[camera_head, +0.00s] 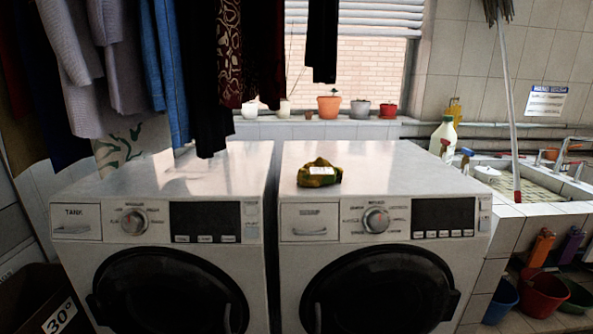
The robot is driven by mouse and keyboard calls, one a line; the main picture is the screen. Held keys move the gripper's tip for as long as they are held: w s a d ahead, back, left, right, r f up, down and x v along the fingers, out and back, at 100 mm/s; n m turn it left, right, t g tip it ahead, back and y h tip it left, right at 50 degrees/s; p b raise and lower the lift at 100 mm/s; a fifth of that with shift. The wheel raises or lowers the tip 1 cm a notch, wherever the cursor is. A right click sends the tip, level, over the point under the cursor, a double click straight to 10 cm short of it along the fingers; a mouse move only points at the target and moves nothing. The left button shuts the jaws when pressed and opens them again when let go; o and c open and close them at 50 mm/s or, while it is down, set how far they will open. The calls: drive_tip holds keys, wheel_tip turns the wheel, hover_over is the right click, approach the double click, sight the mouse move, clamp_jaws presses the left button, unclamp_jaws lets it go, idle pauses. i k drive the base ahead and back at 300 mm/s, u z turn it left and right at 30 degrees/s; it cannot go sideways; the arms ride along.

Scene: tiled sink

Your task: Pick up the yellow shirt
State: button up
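A small crumpled bundle, yellow and dark green with a pale patch on top, which looks like the yellow shirt (319,174), lies on top of the right washing machine (385,164). It sits left of the middle of that top, above the detergent drawer. Nothing touches it or covers it. My gripper is not in view.
The left washing machine (150,180) stands beside it with a narrow gap between. Dark and grey clothes (90,65) hang low over the left machine. A bottle (443,140) stands behind on the right, near a tiled sink (530,180). Flower pots (329,105) line the windowsill.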

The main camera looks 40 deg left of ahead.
sight(318, 172)
drive_tip(key=u, duration=0.8)
drive_tip(key=i, duration=0.95)
drive_tip(key=u, duration=0.8)
